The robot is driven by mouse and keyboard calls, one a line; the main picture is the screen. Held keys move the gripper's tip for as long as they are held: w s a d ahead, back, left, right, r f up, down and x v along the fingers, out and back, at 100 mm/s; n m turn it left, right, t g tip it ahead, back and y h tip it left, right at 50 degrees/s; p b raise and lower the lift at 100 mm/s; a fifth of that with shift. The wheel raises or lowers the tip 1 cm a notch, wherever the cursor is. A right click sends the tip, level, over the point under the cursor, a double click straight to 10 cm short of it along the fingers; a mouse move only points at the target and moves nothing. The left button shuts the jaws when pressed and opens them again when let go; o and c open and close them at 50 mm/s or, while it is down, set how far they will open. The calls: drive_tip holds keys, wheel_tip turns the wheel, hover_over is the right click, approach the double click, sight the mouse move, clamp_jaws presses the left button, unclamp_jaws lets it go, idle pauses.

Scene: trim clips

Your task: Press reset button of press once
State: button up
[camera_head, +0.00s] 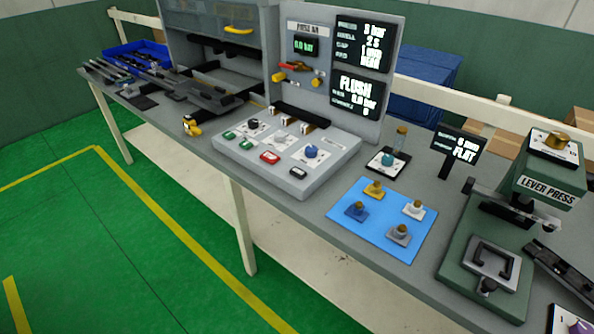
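A grey press (205,55) with a clear guard and a yellow handle (238,31) stands at the back of the bench. A sloped control box (330,165) in front of its display panel carries two green buttons (229,135), a red button (269,157), a dark button (298,171) and a blue knob (311,151). The button labels are too small to read, so I cannot tell which one is reset. No finger or tool touches the box. My gripper is not in view.
A blue mat (380,222) with several small knobbed parts lies right of the box. A blue bin (140,58) is at the far left. The green floor (70,240) before the bench is clear.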

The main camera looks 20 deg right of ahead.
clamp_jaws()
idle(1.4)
